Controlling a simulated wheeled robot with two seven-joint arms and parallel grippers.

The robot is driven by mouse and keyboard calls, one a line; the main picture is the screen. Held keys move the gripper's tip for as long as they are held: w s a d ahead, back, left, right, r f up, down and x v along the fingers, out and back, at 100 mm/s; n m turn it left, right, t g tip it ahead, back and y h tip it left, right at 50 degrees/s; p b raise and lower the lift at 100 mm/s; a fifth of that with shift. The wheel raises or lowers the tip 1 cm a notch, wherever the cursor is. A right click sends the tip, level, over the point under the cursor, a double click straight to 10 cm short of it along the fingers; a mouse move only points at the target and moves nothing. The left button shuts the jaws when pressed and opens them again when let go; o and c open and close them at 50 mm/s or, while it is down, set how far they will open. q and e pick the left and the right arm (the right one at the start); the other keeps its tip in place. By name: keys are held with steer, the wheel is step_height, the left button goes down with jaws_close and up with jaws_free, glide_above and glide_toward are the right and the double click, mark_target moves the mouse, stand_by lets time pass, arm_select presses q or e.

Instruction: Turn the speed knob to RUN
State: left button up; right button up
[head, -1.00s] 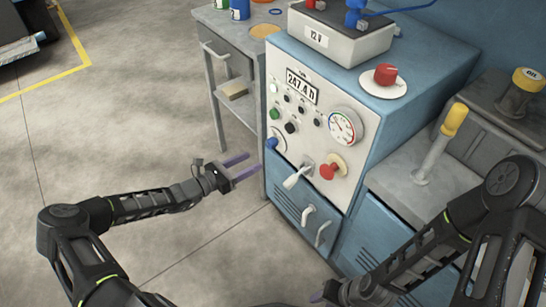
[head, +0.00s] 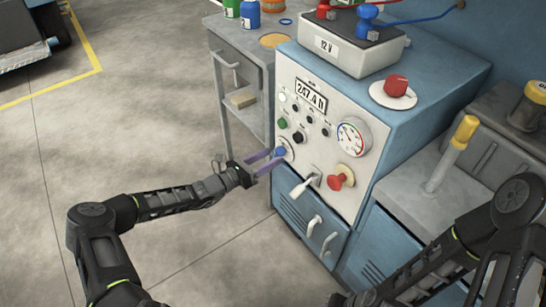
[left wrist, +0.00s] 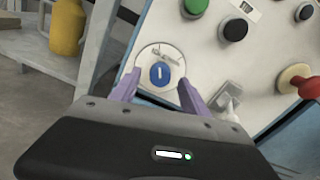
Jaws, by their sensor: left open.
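The speed knob seems to be the small blue knob (head: 280,151) on a round pale dial at the lower left of the cabinet's panel. In the left wrist view the blue knob (left wrist: 160,74) shows a short white mark on its face; the small lettering on the dial (left wrist: 163,53) is not readable. My left gripper (head: 273,160) is open, its purple fingers pointing at the knob. In the left wrist view the fingers lie on either side of the knob; contact cannot be told. My right arm is at the lower right, its fingers not visible.
The panel (head: 325,150) also bears a grey lever (head: 305,185), a red mushroom knob (head: 340,180), a gauge (head: 353,137) and several buttons. A red knob (head: 396,85) and a battery (head: 352,45) sit on top. A grey side table (head: 240,75) stands left; the floor in front is open.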

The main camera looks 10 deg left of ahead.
arm_select(q)
steer(key=shift+x, duration=0.9)
steer(key=shift+c, duration=0.4)
jaws_close()
